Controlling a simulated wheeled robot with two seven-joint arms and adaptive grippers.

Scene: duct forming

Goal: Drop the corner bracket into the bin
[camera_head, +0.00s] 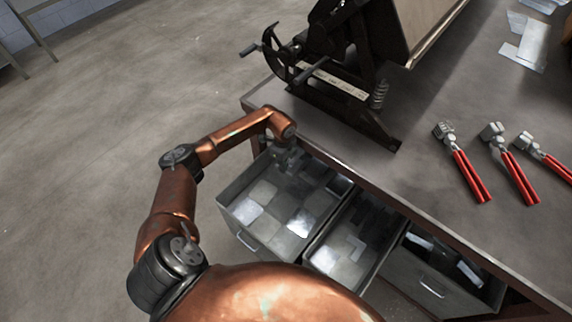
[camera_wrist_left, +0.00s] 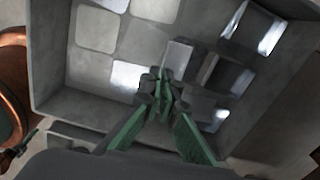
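My left gripper (camera_head: 286,156) reaches down over the back part of the leftmost open bin (camera_head: 241,235), a grey metal drawer below the bench edge. In the left wrist view its green fingers converge and the dark fingertips (camera_wrist_left: 160,95) come together above the bin floor. A small grey angled piece (camera_wrist_left: 179,58), possibly the corner bracket, shows just beyond the fingertips. I cannot tell whether it touches them or lies in the bin. The bin wall (camera_wrist_left: 52,70) also shows in the left wrist view. My right gripper is not in view.
Flat metal pieces (camera_head: 263,192) lie in the leftmost bin. A middle drawer (camera_head: 318,243) and a right drawer (camera_head: 408,270) stand open beside it. A dark bending machine (camera_head: 340,85) and red-handled tools (camera_head: 470,175) stand on the bench (camera_head: 425,115).

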